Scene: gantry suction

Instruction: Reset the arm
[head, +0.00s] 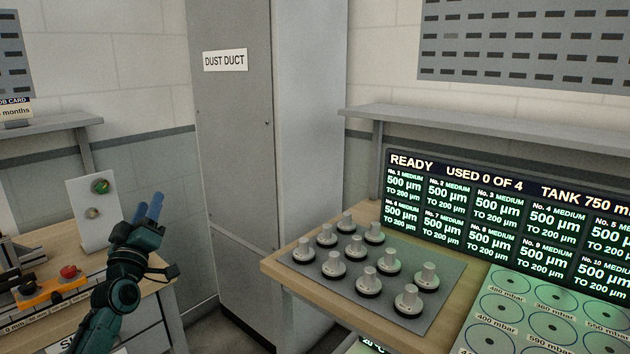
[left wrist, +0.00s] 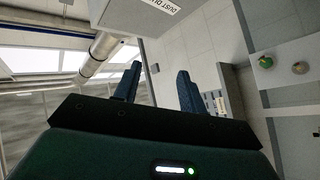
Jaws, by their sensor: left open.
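My left arm comes in from the lower left in the head view. Its left gripper (head: 149,208) points upward in front of the grey duct cabinet. Its two blue fingers are apart and empty. In the left wrist view the same gripper (left wrist: 157,85) shows both fingers spread with nothing between them. My right gripper is in neither view.
A white panel (head: 95,213) with a green and a pale button stands left of the gripper. An orange block with a red knob (head: 68,271) lies on the left bench. A knob plate (head: 430,312) and a lit display (head: 520,215) are right. The dust duct cabinet (head: 235,130) stands behind.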

